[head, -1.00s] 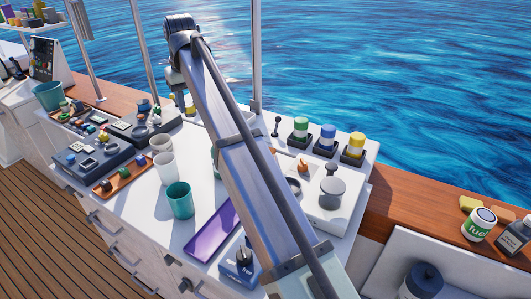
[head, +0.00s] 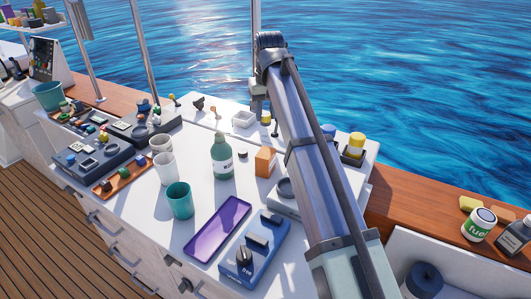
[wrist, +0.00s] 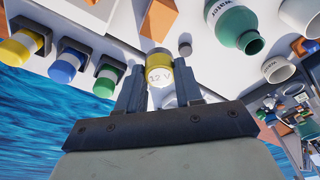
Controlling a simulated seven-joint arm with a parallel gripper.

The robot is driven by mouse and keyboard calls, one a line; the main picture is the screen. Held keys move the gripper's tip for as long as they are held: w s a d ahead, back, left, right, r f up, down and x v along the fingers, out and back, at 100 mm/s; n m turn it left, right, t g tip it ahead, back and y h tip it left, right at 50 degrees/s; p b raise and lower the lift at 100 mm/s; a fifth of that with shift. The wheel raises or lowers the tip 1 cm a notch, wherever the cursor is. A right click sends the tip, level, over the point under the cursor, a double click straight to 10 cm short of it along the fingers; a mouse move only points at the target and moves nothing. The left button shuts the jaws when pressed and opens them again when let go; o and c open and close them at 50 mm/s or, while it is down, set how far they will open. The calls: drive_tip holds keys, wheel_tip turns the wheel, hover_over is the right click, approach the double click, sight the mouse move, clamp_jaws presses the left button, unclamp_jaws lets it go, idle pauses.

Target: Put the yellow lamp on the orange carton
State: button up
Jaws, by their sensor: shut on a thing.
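My gripper (wrist: 158,92) is shut on the yellow lamp (wrist: 160,60), a small cylinder with a yellow end and a white "12 V" label. In the head view the lamp (head: 266,117) shows small beside the arm, over the back of the counter; the gripper's fingers are mostly hidden there. The orange carton (head: 265,161) stands on the white counter, right of the green bottle. In the wrist view the carton (wrist: 159,18) lies just beyond the lamp, apart from it as far as I can tell.
The green bottle (head: 222,159) stands close to the carton. Green (wrist: 106,78), blue (wrist: 70,62) and yellow (wrist: 20,48) cylinders sit in dark holders. White cups (head: 163,168), a teal cup (head: 180,201), a purple tray (head: 200,248) and a blue device (head: 257,250) occupy the front.

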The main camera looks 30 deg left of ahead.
drive_tip(key=shift+f, duration=5.35)
drive_tip(key=shift+f, duration=0.1)
drive_tip(key=o, duration=1)
drive_tip(key=r, duration=0.4)
drive_tip(key=s+r, duration=0.1)
drive_tip(key=r, duration=0.3)
drive_tip(key=d+r, duration=0.1)
drive_tip(key=r, duration=0.3)
drive_tip(key=shift+s+d, duration=0.1)
drive_tip(key=shift+s, duration=0.1)
